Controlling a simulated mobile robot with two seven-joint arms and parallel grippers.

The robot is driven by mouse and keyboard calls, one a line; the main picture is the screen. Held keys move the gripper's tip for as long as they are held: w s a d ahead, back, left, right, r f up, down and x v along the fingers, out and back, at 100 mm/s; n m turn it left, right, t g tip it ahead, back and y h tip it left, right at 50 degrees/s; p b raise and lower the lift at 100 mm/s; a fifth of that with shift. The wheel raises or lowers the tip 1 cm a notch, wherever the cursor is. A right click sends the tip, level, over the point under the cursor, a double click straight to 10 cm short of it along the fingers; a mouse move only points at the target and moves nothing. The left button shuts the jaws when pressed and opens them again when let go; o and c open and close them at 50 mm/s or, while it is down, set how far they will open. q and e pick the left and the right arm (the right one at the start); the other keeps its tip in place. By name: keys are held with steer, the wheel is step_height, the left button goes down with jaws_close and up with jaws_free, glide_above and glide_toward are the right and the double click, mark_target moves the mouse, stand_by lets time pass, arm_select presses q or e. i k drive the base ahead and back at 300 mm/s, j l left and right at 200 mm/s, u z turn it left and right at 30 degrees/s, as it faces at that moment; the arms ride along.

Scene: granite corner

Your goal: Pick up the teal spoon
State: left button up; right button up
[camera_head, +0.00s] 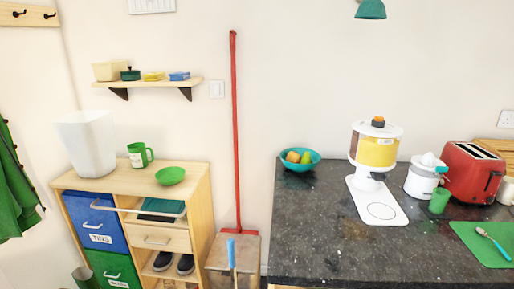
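A small spoon with teal on it (494,243) lies on a green mat (476,246) at the far right of the dark granite counter. It lies slantwise, from upper left to lower right. Its fine detail is too small to tell. Neither of my grippers shows in the head view.
Behind the mat stand a green cup (439,201), a white juicer (424,178) and a red toaster (472,172). A white dispenser (374,160) and a teal fruit bowl (314,164) stand farther left. The counter's front middle (330,240) is clear.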

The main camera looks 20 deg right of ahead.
mark_target(480, 230)
steer(key=k+l+u, duration=0.1)
steer(key=l, duration=0.35)
steer(key=k+l+u, duration=0.15)
steer(key=k+l, duration=0.35)
steer(key=l, duration=0.15)
steer(key=k+l, duration=0.15)
steer(key=l, duration=0.25)
steer(key=k+l, duration=0.2)
steer(key=l, duration=0.15)
steer(key=k+l, duration=0.15)
steer(key=l, duration=0.2)
steer(key=k+l, duration=0.2)
steer(key=l, duration=0.15)
steer(key=k+l, duration=0.15)
steer(key=l, duration=0.25)
